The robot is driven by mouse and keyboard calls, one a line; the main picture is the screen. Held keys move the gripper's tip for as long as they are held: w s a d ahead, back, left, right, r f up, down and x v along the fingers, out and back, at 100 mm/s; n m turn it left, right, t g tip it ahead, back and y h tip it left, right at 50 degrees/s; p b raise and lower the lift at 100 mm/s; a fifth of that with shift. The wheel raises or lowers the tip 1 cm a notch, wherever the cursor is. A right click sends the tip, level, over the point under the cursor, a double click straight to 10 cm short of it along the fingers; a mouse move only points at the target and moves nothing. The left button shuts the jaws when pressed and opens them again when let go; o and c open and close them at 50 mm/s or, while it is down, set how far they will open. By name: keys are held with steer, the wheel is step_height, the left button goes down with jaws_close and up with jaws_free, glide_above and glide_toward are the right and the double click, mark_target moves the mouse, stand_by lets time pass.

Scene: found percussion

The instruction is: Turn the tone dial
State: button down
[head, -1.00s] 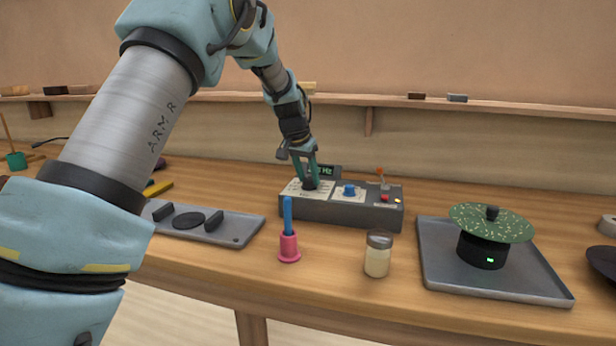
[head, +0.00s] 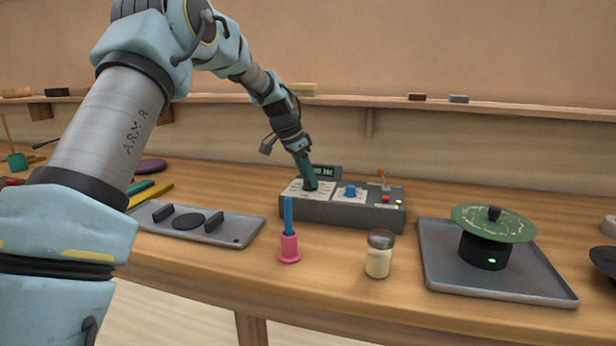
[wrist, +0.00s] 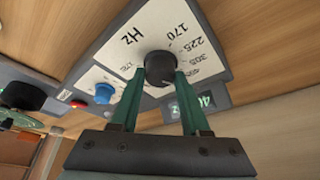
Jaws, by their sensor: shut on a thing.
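The tone dial (wrist: 159,68) is a black knob on a white plate marked Hz with numbers around it, seen in the wrist view. It sits on the left part of the grey control box (head: 345,213) in the head view. My gripper (wrist: 156,82) is shut on the dial, with one green finger on each side of it. In the head view my gripper (head: 311,185) comes down onto the dial from above and mostly hides it. A small display (wrist: 203,103) with green digits is beside the dial plate, partly hidden by a finger.
In front stand a pink holder with a blue handle (head: 289,248) and a jar (head: 379,256). A tray (head: 440,284) bears a green disc (head: 493,226) on a black base.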

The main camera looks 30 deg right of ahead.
stand_by(0.3)
steer(key=shift+c, duration=1.9)
jaws_free()
steer(key=b+v, duration=0.2)
steer(key=v, duration=0.8)
steer(key=shift+r, duration=0.4)
steer(key=shift+a, duration=0.15)
